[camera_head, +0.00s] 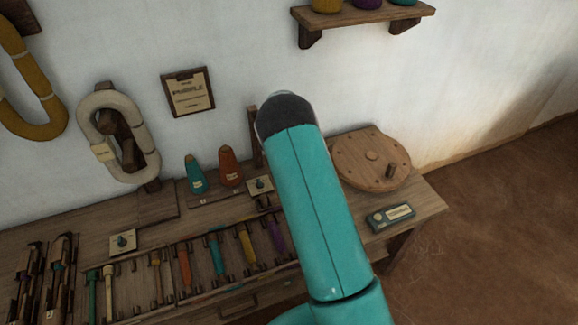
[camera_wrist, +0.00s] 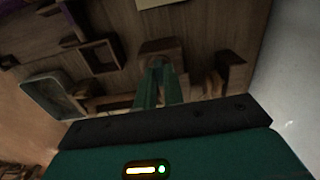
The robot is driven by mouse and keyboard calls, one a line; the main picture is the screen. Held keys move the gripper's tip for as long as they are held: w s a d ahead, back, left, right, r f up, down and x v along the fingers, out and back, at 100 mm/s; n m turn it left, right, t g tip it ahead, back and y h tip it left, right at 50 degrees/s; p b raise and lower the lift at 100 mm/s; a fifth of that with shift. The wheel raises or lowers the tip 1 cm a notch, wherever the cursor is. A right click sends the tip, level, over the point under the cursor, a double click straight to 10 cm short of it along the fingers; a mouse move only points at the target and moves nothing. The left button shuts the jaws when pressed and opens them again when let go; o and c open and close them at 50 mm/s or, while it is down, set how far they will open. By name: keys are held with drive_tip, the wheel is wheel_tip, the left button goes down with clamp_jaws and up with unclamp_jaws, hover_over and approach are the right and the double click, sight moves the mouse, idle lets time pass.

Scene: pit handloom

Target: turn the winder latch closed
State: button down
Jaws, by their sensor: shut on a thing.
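My gripper (camera_wrist: 158,72) shows in the wrist view, its two green fingers close together. The fingers are shut at a brown wooden piece (camera_wrist: 160,47), which looks like the winder latch; its exact turn is hard to tell in the dim picture. In the head view my teal arm covers the gripper and that spot. A round wooden winder disc (camera_head: 360,163) with a short peg lies on the bench to the right of my arm.
The wooden bench (camera_head: 432,195) holds a teal labelled box (camera_head: 391,217), a teal cone (camera_head: 195,175), an orange cone (camera_head: 230,167) and a rack with several coloured tools. Small dark knobs sit on cream plates (camera_head: 122,242). A shelf (camera_head: 360,15) is above.

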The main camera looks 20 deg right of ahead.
idle(0.3)
drive_tip(key=c, duration=1.5)
unclamp_jaws()
wheel_tip(320, 180, up, 14)
drive_tip(key=shift+f, duration=0.1)
